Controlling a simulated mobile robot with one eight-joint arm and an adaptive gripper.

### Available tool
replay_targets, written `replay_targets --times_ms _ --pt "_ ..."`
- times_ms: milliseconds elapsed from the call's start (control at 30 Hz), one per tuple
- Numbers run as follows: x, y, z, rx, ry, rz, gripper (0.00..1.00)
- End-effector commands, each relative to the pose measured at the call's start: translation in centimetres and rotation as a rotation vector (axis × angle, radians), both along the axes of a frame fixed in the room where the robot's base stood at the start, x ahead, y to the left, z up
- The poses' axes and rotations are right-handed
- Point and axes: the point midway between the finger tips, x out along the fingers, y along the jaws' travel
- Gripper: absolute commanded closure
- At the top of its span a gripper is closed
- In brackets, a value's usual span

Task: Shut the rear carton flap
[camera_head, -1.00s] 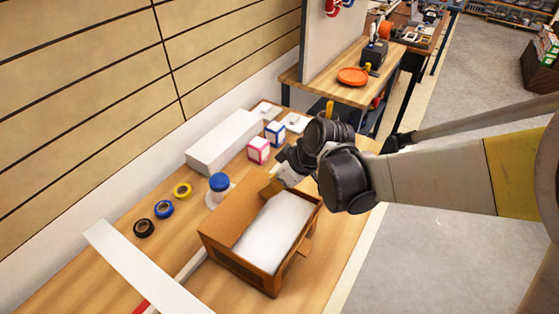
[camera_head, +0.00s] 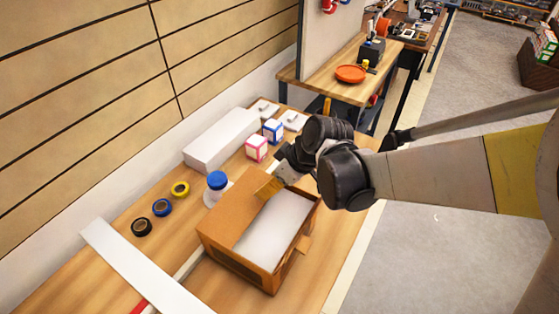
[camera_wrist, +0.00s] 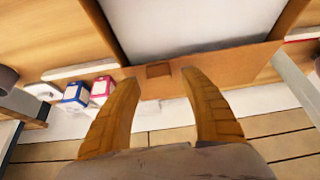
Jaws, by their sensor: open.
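The brown carton (camera_head: 238,262) sits on the wooden bench with its top open and a white block (camera_head: 275,228) inside. Its rear brown panel (camera_head: 236,202) stands on the wall side; I cannot tell the flap's exact angle. In the wrist view, the rear panel (camera_wrist: 235,70) runs across beyond the fingertips, with a small darker rectangle on it. My gripper (camera_wrist: 160,80) has its two tan fingers apart, with nothing between them. In the head view, my gripper (camera_head: 270,187) is at the carton's far rear corner; whether it touches the panel is unclear.
A jar with a blue lid (camera_head: 216,186) stands close behind the carton. Pink (camera_head: 256,148) and blue (camera_head: 273,131) boxes and a long white box (camera_head: 222,139) are farther back. Tape rolls (camera_head: 162,207) and a white strip (camera_head: 135,270) lie left. The slatted wall bounds the bench.

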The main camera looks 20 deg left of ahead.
Motion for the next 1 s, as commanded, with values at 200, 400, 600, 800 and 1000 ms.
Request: replay_targets --times_ms 200,400,600,800,1000 --pt "-0.4 -1.7 2.9 0.0 -0.001 -0.002 0.48" --pt "-1.0 -4.0 6.8 -0.001 0.0 -0.002 0.48" --pt "-1.4 -5.4 9.4 0.0 0.0 -0.001 0.48" --pt "-1.5 -5.8 10.2 0.0 0.0 0.0 0.48" --pt "-1.5 -5.8 10.2 0.0 0.0 0.0 0.48"
